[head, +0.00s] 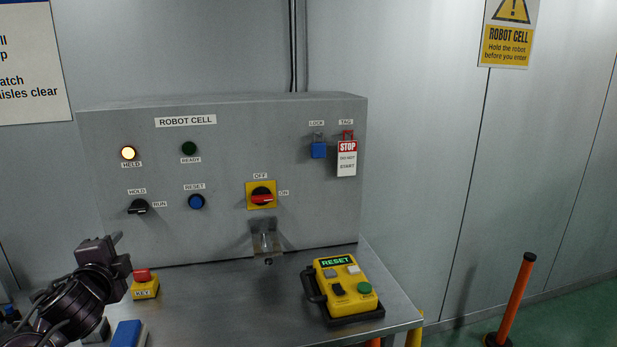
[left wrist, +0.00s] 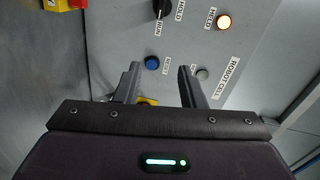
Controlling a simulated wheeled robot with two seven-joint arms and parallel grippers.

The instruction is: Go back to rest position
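My right gripper is not in view.
A yellow pendant (head: 345,283) reading RESET rests on the metal bench (head: 235,310). A blue object (head: 128,334) is at the front left. An orange post (head: 517,297) stands right.

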